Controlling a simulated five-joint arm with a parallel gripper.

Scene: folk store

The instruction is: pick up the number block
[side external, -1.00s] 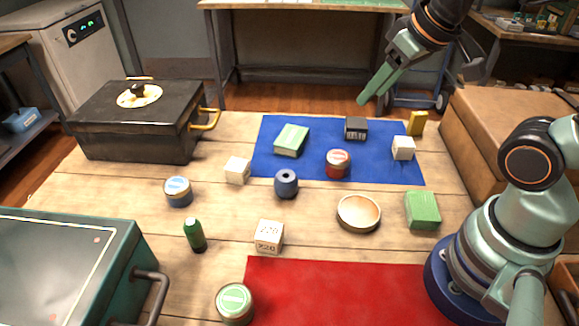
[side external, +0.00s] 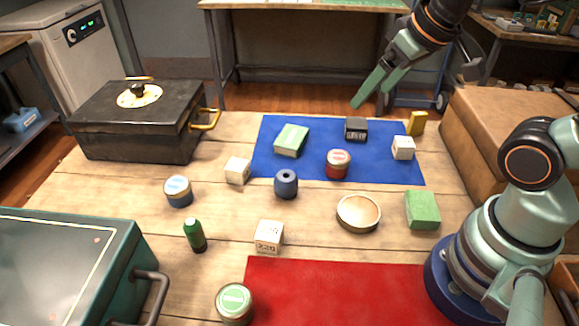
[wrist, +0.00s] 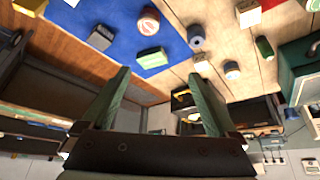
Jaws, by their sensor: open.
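The number block (side external: 268,237) is a white cube with dark digits on its faces. In the side view it sits on the bare wood between the blue and red mats. In the wrist view the same block (wrist: 248,12) shows at the top edge, right of centre. My gripper (side external: 370,98) is high above the table's far side, beyond the blue mat, well away from the block. Its two green fingers are apart with nothing between them; they also show in the wrist view (wrist: 158,75).
Around the block stand a green bottle (side external: 195,235), a blue roll (side external: 286,184), a round wooden dish (side external: 358,214) and a green-lidded tin (side external: 235,303). Several items lie on the blue mat (side external: 265,165). A black chest (side external: 140,130) and a teal box (side external: 60,265) flank the left. The red mat (side external: 340,290) is clear.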

